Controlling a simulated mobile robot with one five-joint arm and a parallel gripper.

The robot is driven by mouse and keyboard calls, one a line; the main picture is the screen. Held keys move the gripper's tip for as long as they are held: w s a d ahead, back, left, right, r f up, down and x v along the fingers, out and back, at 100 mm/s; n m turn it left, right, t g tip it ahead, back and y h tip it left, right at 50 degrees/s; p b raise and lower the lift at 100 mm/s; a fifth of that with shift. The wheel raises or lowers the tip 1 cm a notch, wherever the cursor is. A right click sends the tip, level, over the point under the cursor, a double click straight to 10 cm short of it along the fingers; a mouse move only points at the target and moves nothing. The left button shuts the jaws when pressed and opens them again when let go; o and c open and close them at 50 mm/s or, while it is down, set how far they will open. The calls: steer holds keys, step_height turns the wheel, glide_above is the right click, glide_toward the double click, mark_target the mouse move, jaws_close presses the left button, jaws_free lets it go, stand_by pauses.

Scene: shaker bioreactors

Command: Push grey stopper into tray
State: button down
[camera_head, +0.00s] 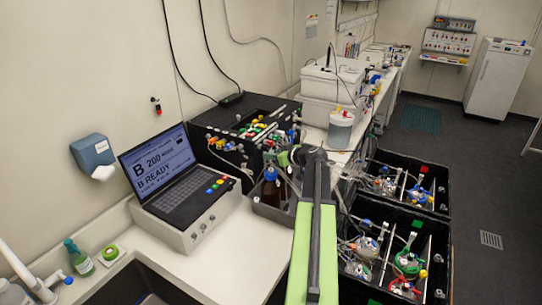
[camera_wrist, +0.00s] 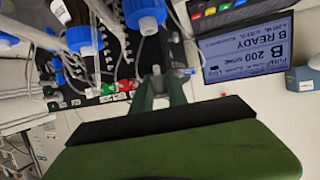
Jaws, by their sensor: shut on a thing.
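My gripper (camera_wrist: 160,92) shows in the wrist view as two green fingers close together. A small pale grey piece (camera_wrist: 157,70) sits at their tips; it looks like the grey stopper, but most of it is hidden by the fingers. In the head view my gripper (camera_head: 284,159) is beyond the worktop, near the black box's right side, and its tips are too small to read. The dark grey tray (camera_head: 268,212) stands on the white bench below and left of it, holding brown bottles (camera_head: 270,187) with blue caps. My arm hides the tray's right side.
A laptop (camera_head: 175,180) on a white console stands left of the tray. A black box (camera_head: 240,130) with tubing and coloured fittings is behind it. Black crates (camera_head: 405,225) with glass vessels stand on the right. The bench (camera_head: 220,250) in front is clear.

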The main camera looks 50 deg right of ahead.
steer(key=shift+h, duration=0.3)
steer(key=a+f+b, duration=0.2)
steer(key=f+b, duration=0.1)
steer(key=s+a+f+b, duration=0.1)
steer(key=shift+a+f+b, duration=0.25)
steer(key=shift+f+b, duration=0.1)
steer(key=b, duration=0.6)
glide_above(257, 201)
steer(key=d, duration=0.1)
step_height(257, 201, down, 6)
steer(key=shift+w+f, duration=0.15)
steer(key=shift+f, duration=0.1)
steer(key=shift+w+a+f+b, duration=0.15)
steer(key=shift+w+b, duration=0.05)
steer(key=shift+b, duration=0.2)
steer(key=shift+r, duration=0.2)
steer(key=shift+f+b, duration=1.85)
steer(key=shift+f, duration=0.2)
steer(key=shift+f+b, duration=1.05)
steer(key=c, duration=1.2)
jaws_free()
steer(key=shift+c, duration=0.2)
